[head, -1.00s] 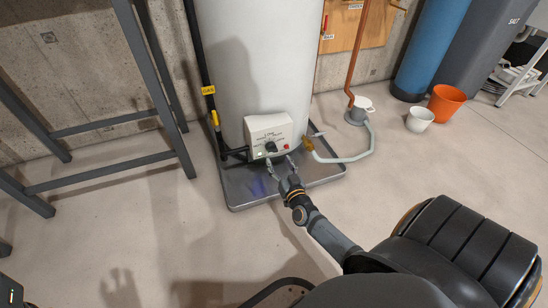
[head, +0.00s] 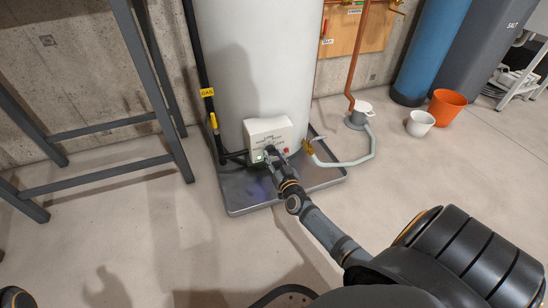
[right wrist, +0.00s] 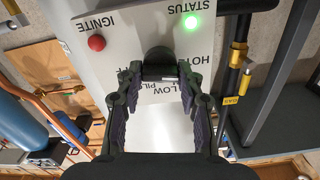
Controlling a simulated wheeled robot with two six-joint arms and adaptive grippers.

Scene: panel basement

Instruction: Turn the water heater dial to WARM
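The white control box (head: 268,131) is on the lower front of the water heater (head: 255,60). My right gripper (head: 271,157) is at the box's face. In the right wrist view the labels are upside down; HOT, LOW, part of PILOT and part of OFF show around the black dial (right wrist: 158,62). I cannot read WARM or see the dial's pointer. The right gripper's two fingers (right wrist: 160,84) are spread, one on each side of the dial, with nothing clearly gripped. Contact with the dial cannot be told. My left gripper is out of view.
A red IGNITE button (right wrist: 96,42) and a lit green STATUS light (right wrist: 191,24) are beside the dial. The heater stands in a grey drain pan (head: 240,198). A black gas pipe (head: 199,70) runs left of it. A metal frame (head: 150,90) stands left. The floor in front is clear.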

